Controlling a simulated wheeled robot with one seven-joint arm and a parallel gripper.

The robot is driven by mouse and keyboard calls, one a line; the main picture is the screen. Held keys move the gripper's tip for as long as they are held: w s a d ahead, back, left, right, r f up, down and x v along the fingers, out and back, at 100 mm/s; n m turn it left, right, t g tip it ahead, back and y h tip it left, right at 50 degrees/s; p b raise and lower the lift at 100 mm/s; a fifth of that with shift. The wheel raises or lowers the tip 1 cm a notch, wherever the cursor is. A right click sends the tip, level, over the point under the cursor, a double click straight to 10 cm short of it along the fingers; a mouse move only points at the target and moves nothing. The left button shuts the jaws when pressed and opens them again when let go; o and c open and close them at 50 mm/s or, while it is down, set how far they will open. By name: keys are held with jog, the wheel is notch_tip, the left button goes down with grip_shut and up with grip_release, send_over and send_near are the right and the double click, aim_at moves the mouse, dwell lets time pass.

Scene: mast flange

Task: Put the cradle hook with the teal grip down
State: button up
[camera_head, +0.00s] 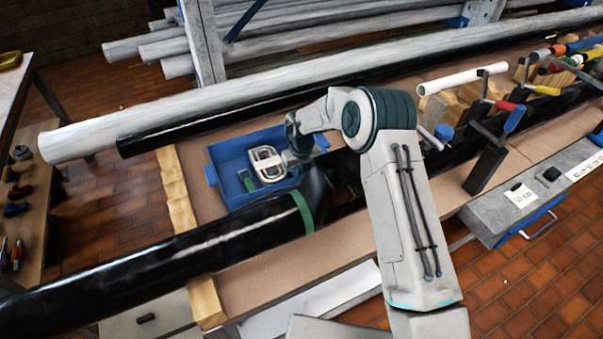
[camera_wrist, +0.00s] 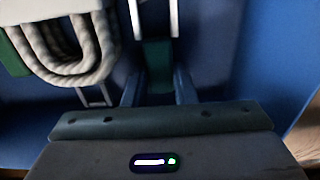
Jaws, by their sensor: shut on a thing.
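My gripper (camera_wrist: 157,88) is shut on the teal grip of the cradle hook (camera_wrist: 157,62), which sits between the two fingers in the wrist view. Pale metal bars run from the grip to the top edge of that view. In the head view my gripper (camera_head: 297,160) is low in a blue tray (camera_head: 222,158), beside a pale looped bundle (camera_head: 267,164). My arm and wrist hide most of the hook there. I cannot tell whether the hook touches the tray floor.
The pale looped bundle shows at upper left in the wrist view (camera_wrist: 70,50), close to the hook, with a green piece beside it. A black pipe (camera_head: 160,262) with a green band passes in front of the tray. A long grey pipe (camera_head: 230,97) lies behind.

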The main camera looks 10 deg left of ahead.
jog(key=shift+f, duration=0.15)
jog(key=o, duration=0.7)
